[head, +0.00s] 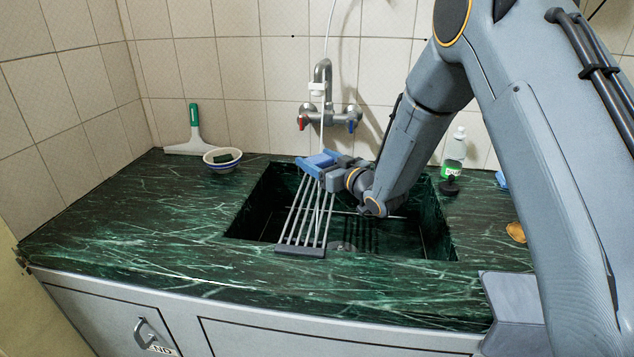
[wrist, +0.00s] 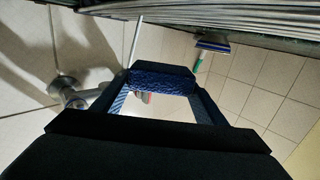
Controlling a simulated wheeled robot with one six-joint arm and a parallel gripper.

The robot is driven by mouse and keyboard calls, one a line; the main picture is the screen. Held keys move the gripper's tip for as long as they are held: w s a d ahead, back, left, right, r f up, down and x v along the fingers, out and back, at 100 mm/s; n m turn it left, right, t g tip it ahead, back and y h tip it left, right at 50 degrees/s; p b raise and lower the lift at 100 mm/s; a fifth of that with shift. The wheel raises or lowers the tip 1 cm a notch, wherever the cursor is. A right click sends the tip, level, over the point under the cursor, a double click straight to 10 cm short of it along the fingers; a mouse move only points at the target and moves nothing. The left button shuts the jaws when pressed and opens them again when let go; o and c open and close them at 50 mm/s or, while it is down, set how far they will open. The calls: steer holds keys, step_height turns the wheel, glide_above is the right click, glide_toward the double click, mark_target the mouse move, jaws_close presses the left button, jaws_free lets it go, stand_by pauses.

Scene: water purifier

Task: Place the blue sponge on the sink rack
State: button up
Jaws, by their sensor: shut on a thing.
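The blue sponge (head: 317,162) is held at the far end of the sink rack. In the wrist view the textured blue sponge (wrist: 163,79) lies between the dark fingertips of my gripper (wrist: 162,88). My gripper (head: 328,168) is shut on it, reaching in from the right. The sink rack (head: 300,249) is a set of grey rods with dark end bars, laid front to back across the dark green sink (head: 250,222). Its rods also show at the top of the wrist view (wrist: 230,18). I cannot tell whether the sponge touches the rack.
The faucet (head: 324,80) with red and blue handles stands close behind the sponge. A bowl (head: 222,166) and a green-handled squeegee (head: 194,130) stand at the back left. A bottle (head: 454,152) and a black stopper (head: 450,185) are on the right.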

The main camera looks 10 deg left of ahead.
mark_target(318, 186)
steer(key=shift+f, duration=2.8)
steer(key=shift+f, duration=0.1)
steer(key=shift+f, duration=0.15)
steer(key=o, duration=1.1)
steer(key=shift+r+p, duration=0.3)
steer(key=b+v, duration=0.1)
steer(key=v, duration=1.1)
steer(key=shift+b, duration=0.35)
